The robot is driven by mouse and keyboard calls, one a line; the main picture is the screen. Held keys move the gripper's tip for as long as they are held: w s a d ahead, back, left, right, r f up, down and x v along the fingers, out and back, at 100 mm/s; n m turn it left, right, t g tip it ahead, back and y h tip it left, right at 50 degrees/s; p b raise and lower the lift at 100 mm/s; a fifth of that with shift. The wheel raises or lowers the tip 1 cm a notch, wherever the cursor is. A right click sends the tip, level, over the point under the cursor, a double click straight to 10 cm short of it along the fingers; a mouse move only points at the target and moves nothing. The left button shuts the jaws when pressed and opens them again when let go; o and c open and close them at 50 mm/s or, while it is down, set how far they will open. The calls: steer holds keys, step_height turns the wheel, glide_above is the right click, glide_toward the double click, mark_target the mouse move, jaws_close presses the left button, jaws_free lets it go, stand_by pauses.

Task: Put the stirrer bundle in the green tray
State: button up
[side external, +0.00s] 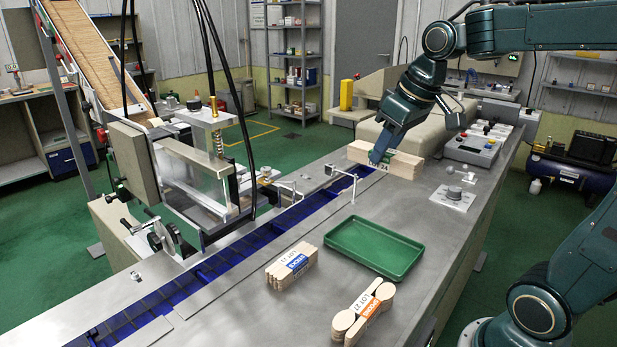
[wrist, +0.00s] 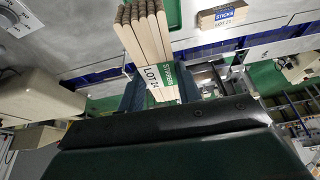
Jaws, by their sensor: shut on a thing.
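The stirrer bundle (side external: 402,164) is a pack of long pale wooden sticks at the far end of the steel bench. In the wrist view the bundle (wrist: 147,35) points away from me, with a green and white label reading STIRRERS. My gripper (side external: 379,158) is shut on the bundle around its label; the fingers (wrist: 156,92) show on both sides of it in the wrist view. I cannot tell if the bundle touches the bench. The green tray (side external: 334,246) lies empty nearer the front, and a green edge behind the bundle in the wrist view looks like it.
A blue-labelled stick bundle (side external: 291,264) lies left of the tray. An orange-labelled bundle with round ends (side external: 363,314) lies in front. A blue conveyor channel (side external: 255,240) runs along the bench, with a small sensor bracket (side external: 342,180) beside it. A control box (side external: 470,148) stands right.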

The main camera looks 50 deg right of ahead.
step_height(320, 180, down, 14)
steer(key=shift+f, duration=0.25)
stand_by(0.3)
steer(key=shift+f, duration=2.15)
steer(key=shift+f, duration=0.1)
steer(key=o, duration=1)
steer(key=shift+v, duration=6.15)
